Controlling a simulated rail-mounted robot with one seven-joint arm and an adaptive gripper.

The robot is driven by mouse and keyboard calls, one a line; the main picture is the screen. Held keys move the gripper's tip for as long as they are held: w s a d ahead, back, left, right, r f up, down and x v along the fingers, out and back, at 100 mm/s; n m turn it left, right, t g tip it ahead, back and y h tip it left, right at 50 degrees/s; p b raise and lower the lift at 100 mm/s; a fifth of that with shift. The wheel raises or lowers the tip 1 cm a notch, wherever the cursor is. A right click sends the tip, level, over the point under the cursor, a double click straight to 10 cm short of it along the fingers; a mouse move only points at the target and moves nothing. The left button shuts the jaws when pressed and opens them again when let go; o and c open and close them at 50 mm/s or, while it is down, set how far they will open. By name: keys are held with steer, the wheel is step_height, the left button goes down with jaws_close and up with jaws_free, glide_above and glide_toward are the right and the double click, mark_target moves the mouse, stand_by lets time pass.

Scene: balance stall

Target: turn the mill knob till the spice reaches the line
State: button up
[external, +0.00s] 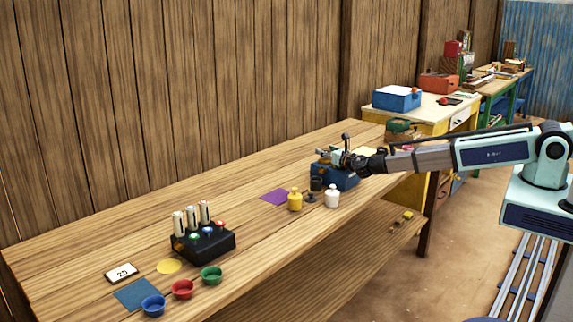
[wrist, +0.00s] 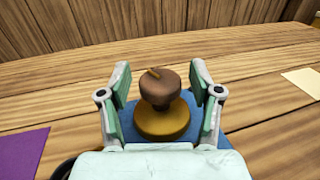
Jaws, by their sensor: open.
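In the wrist view a brown knob (wrist: 164,90) with a small light peg on top stands on a mustard-yellow round base (wrist: 163,122). Under it is a blue body (wrist: 228,146), which shows in the external view as a blue box (external: 345,180) on the bench. My gripper (wrist: 160,76) is open, its two fingers on either side of the knob with gaps visible. I cannot make out any spice or line.
A yellow weight (external: 295,201) and a white weight (external: 332,197) stand close in front of the blue box. A purple square (external: 273,197) lies left of them. A black box with three tubes (external: 207,243) and coloured bowls (external: 183,289) are far left. The bench between is clear.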

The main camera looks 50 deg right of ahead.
steer(key=c, duration=1.1)
steer(key=shift+m+h, duration=0.3)
steer(key=shift+h, duration=0.1)
steer(key=shift+w+a+m+g+h+p, duration=0.15)
steer(key=shift+m+g+h+p, duration=0.15)
steer(key=shift+m+g+h, duration=0.65)
steer(key=m+g+h, duration=0.1)
steer(key=h, duration=0.1)
steer(key=m+g+h+b, duration=0.1)
steer(key=m+g+h, duration=0.1)
steer(key=shift+w+f+h, duration=0.1)
steer(key=shift+w+h, duration=0.05)
steer(key=shift+h, duration=0.2)
steer(key=m+g+h+b, duration=0.1)
steer(key=m+g+h, duration=0.1)
steer(key=m+g, duration=0.1)
steer(key=shift+m+g+h, duration=0.35)
steer(key=shift+g+h, duration=0.05)
steer(key=shift+g, duration=0.45)
steer(key=shift+m+g+h+b, duration=0.35)
steer(key=shift+m+g+h, duration=0.25)
steer(key=shift+m+g, duration=0.9)
steer(key=shift+s+g, duration=0.25)
steer(key=shift+g, duration=0.35)
steer(key=shift+r, duration=0.2)
